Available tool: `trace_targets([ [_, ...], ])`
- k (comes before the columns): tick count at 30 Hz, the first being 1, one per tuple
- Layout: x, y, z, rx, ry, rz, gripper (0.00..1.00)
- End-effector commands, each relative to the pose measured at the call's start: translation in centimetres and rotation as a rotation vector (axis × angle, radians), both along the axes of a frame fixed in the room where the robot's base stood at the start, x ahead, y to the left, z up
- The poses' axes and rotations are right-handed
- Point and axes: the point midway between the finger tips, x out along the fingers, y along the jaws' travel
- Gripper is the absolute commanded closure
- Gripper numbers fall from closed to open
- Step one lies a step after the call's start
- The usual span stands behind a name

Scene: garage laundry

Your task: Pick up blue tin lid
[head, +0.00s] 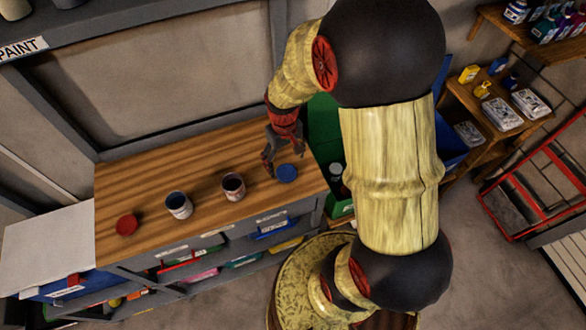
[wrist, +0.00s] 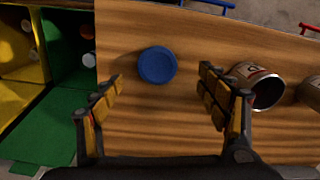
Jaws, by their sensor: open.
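The blue tin lid (head: 287,173) lies flat on the wooden worktop (head: 150,180), near its right end in the head view. In the wrist view the lid (wrist: 157,65) is a round blue disc beyond my fingertips, roughly centred between them and a little left. The fingers appear apart from the lid.
A red lid (head: 127,224) lies farther left. In the wrist view a tin (wrist: 257,86) is close to my right finger. A green bin (wrist: 66,52) borders the worktop.

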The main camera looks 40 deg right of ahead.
Motion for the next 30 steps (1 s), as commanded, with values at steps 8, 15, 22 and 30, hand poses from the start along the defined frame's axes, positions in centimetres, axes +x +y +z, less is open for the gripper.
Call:
trace_targets([
  [8, 0.0, -0.1, -2.6, 0.000, 0.001, 0.002, 0.25],
  [15, 0.0, -0.5, -5.4, 0.001, 0.004, 0.001, 0.25],
  [22, 0.1, -0.6, -7.5, 0.000, 0.000, 0.002, 0.25],
  [30, 0.1, -0.5, -7.4, 0.000, 0.000, 0.002, 0.31],
])
